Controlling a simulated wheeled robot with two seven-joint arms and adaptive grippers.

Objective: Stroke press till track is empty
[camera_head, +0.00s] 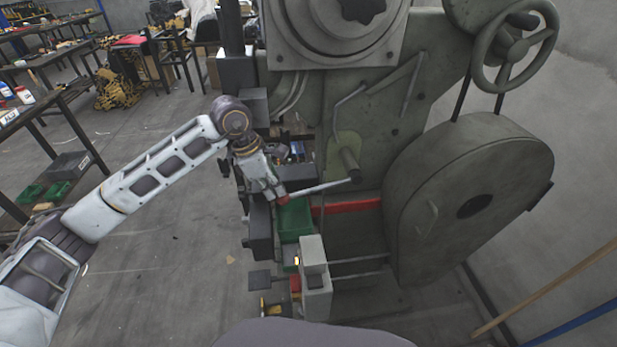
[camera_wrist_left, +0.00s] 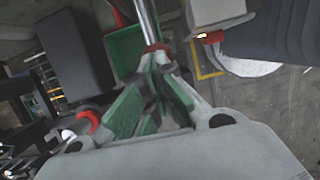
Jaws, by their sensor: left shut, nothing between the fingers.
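The large grey-green rivet press (camera_head: 395,130) fills the middle and right of the head view. A bare metal lever (camera_head: 320,187) sticks out from its front toward the left, and its red end meets my left gripper (camera_head: 279,194). In the left wrist view, the lever rod (camera_wrist_left: 148,22) runs down to a red ring right at the tips of my left gripper (camera_wrist_left: 157,62). The green-padded fingers are shut with nothing held between them; whether they touch the lever I cannot tell. I cannot make out the track or any rivets in it. My right gripper is out of view.
A green bin (camera_head: 294,219) sits just below the lever. A light-grey block (camera_head: 315,278) with rods stands lower at the press front. A flywheel guard (camera_head: 470,205) bulges to the right. Benches (camera_head: 60,105) stand at left; floor between is open.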

